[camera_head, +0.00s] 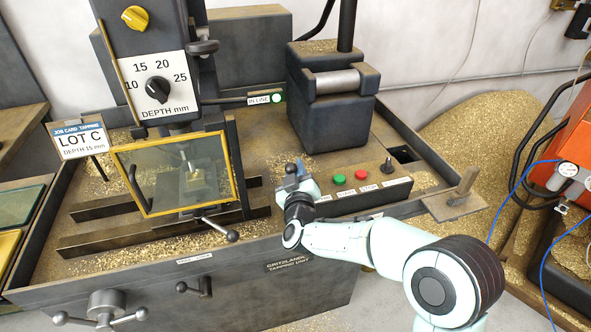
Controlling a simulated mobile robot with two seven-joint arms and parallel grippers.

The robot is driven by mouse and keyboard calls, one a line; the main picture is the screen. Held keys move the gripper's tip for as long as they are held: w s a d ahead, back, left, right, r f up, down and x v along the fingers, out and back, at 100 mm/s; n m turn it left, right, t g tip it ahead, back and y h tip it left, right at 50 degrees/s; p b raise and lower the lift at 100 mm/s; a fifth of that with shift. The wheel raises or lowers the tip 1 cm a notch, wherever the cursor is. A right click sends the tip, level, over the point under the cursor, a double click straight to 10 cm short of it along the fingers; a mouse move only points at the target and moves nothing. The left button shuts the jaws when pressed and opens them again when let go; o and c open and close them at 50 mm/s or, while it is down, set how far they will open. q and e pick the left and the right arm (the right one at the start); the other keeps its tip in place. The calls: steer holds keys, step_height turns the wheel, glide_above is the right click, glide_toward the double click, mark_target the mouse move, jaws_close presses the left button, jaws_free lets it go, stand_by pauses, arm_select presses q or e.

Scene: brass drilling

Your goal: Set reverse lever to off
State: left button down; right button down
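A small dark toggle lever (387,165) stands upright at the right end of the control panel (398,190). The label beside it is too small to read, so I cannot tell for sure that it is the reverse lever or which position it is in. My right gripper (293,174) is over the left end of the panel, left of the green button (339,178). It is well apart from the dark toggle. Its fingers are small and partly hidden by my wrist, and I cannot tell whether they touch anything. My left gripper is out of view.
A red button (361,174) sits between the green button and the toggle. A dark block-shaped housing (333,105) rises behind the panel. Brass chips lie around.

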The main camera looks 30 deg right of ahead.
steer(key=shift+s+d+r+m, duration=0.15)
steer(key=shift+d+r+m, duration=0.25)
steer(key=shift+d+m, duration=0.3)
steer(key=m, duration=0.1)
steer(key=d+m, duration=0.1)
steer(key=d+m+g, duration=0.1)
steer(key=shift+s+r+m+y, duration=0.1)
steer(key=shift+s+m+y, duration=0.15)
steer(key=shift+m+y, duration=0.15)
steer(key=c, duration=1.2)
jaws_free()
steer(key=shift+o, duration=0.2)
steer(key=v, duration=1.3)
steer(key=shift+s, duration=0.2)
